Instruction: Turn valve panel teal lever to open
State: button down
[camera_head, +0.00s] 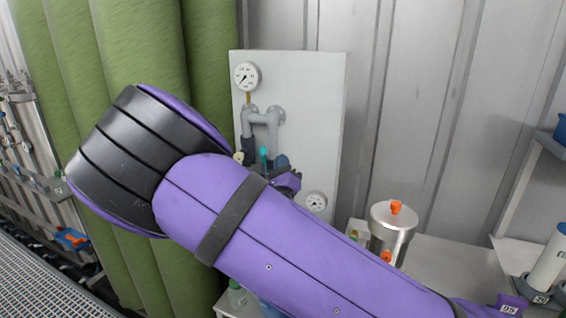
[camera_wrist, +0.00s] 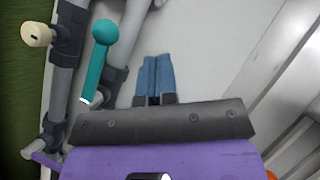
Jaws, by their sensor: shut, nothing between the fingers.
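The teal lever (camera_wrist: 99,65) shows in the wrist view as a rod with a round ball at its upper end, left of my gripper (camera_wrist: 153,78). It sits beside grey pipes with dark fittings. My gripper's blue fingers are shut together with nothing between them, and a gap separates them from the lever. In the head view a small part of the teal lever (camera_head: 263,155) shows above my purple arm, on the pale valve panel (camera_head: 320,95). My arm hides the lower part of the panel there.
The panel carries an upper gauge (camera_head: 246,76), a lower gauge (camera_head: 316,201) and grey pipes (camera_head: 264,117). A beige knob (camera_wrist: 35,33) is left of the lever. A steel vessel (camera_head: 391,226) with orange parts stands right of the panel.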

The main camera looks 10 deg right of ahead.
jog(key=s+f, duration=0.1)
jog(key=s, duration=0.8)
jog(key=s+d+r+m+g+h, duration=0.2)
jog(key=s+d+m+g+h, duration=0.2)
jog(key=s+d+m+g, duration=0.55)
jog(key=s+d+r+m+g+h, duration=0.1)
jog(key=s+d+m+g+h, duration=0.3)
jog(key=d+m+g, duration=1.1)
jog(key=s+a+r+m+t+y, duration=0.3)
jog(key=s+r+m+y, duration=0.3)
jog(key=s+m, duration=0.2)
jog(key=s+a+r+m+t+y, duration=0.4)
jog(key=s+r+m+y, duration=0.2)
jog(key=m, duration=0.3)
jog(key=shift+s+a+y, duration=0.15)
jog(key=shift+s+y, duration=0.45)
jog(key=shift+s, duration=0.25)
